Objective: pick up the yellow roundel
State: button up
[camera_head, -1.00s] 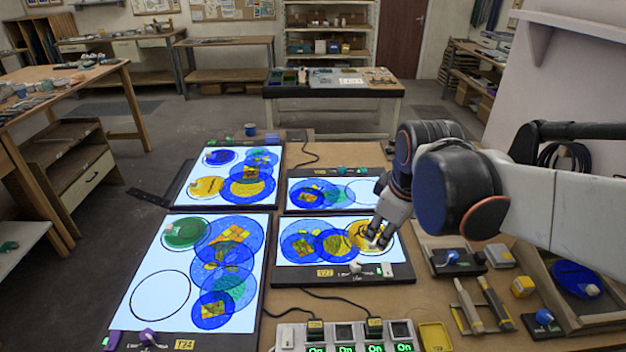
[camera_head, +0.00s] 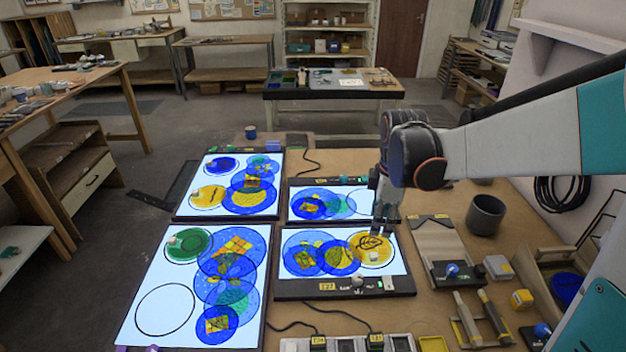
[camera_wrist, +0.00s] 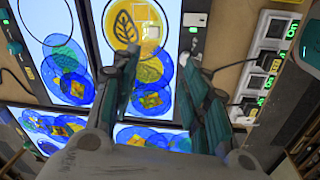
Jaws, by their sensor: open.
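A yellow roundel (camera_head: 363,248) with a dark leaf drawing and a small pale knob lies on the front right lit panel (camera_head: 310,272). Its left edge meets a blue roundel. It also shows at the top of the wrist view (camera_wrist: 122,38). Another yellow roundel (camera_head: 207,197) with a knob lies on the back left panel. My gripper (camera_head: 386,226) is open and empty, behind the leaf roundel and apparently above the panel.
Blue patterned roundels (camera_head: 320,256) overlap on the panels. A green roundel (camera_head: 188,245) lies on the front left panel. A switch strip (camera_head: 345,344) stands at the front. Tools (camera_head: 484,315) and a grey cup (camera_head: 486,214) are on the right. An empty outlined circle (camera_head: 165,310) is at front left.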

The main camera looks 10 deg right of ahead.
notch_tip(320, 180, down, 2)
jog(key=w+d+n+g+p, duration=0.1)
jog(key=w+d+n, duration=0.1)
jog(key=w+d, duration=0.1)
jog(key=b, duration=0.2)
send_over(376, 254)
jog(key=shift+n, duration=0.3)
jog(key=f, duration=0.9)
jog(key=shift+s+d+f, duration=0.1)
jog(key=shift+s+d, duration=0.05)
jog(key=shift+s, duration=0.1)
jog(key=shift+w+a+f+b, duration=0.1)
jog(key=shift+f+b, duration=0.4)
jog(key=shift+f, duration=0.8)
jog(key=shift+w+a+f+b, duration=0.1)
jog(key=shift+f+b, duration=0.4)
jog(key=shift+f, duration=0.8)
grip_shut()
